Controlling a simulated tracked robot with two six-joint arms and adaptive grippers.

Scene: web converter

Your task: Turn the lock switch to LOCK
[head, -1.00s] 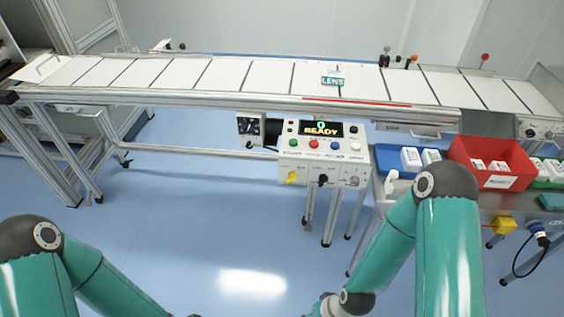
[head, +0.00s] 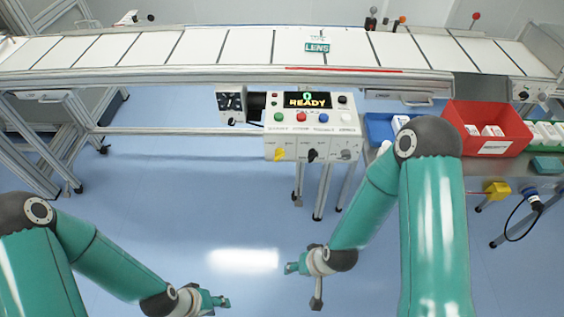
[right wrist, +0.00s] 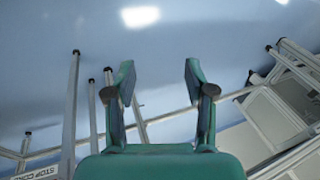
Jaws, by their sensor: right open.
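The control panel (head: 312,128) hangs below the conveyor's front edge, with a screen (head: 307,101) reading "READY". Its lower row has a yellow rotary switch (head: 279,154), a black rotary switch (head: 313,155) and a grey knob (head: 346,155). Their labels are too small to read, so I cannot tell which is the lock switch or its setting. My right gripper (head: 289,268) is below the panel, apart from it; in the right wrist view its fingers (right wrist: 158,80) are spread and empty. My left gripper (head: 224,301) is low at bottom centre, touching nothing visible; its jaws are unclear.
The conveyor (head: 240,48) crosses the view, with a "LENS" tag (head: 317,48) on it. A red bin (head: 486,124) and a blue bin (head: 379,128) stand on a side table at right. Metal legs (head: 323,192) stand below the panel. The blue floor is open at centre.

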